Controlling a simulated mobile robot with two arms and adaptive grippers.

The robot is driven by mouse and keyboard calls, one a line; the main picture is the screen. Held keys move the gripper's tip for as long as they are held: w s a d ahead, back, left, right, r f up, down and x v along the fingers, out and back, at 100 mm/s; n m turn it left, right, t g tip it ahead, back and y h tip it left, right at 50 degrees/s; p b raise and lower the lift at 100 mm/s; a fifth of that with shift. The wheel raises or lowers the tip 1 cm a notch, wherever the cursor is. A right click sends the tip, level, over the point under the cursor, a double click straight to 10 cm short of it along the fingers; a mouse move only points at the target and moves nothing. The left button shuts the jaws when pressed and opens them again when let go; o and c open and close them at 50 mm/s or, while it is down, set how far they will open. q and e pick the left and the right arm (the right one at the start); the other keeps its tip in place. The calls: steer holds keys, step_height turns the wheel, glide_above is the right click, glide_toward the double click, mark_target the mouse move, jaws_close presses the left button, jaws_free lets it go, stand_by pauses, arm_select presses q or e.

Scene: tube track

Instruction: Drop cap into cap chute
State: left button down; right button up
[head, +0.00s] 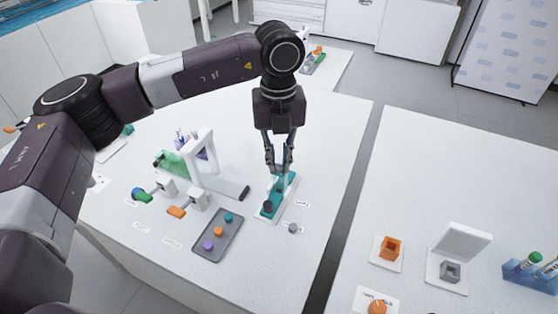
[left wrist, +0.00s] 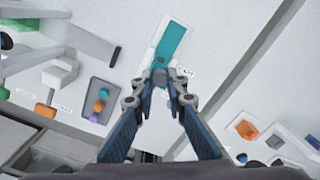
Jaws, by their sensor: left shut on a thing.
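My left gripper (head: 279,170) points down over the teal cap chute (head: 282,187), which lies on a white base on the table. The chute's teal strip also shows beyond the fingertips in the left wrist view (left wrist: 171,42). The left fingers (left wrist: 160,84) are closed around a small grey piece, which looks like the cap (left wrist: 160,76). In the head view the fingers and the chute make the held cap hard to see. A dark round part (head: 267,207) stands at the chute's near end. My right gripper is out of view.
A grey tray (head: 205,247) with purple, orange and teal caps lies left of the chute. A white stand (head: 203,155) rises behind it. A small grey round piece (head: 292,228) sits by a label. An orange box (head: 390,248) and a blue tube rack (head: 530,275) are on the right table.

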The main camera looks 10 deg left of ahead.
arm_select(q)
steer(key=c, duration=1.8)
jaws_free()
steer(key=shift+c, duration=0.2)
step_height(320, 180, up, 12)
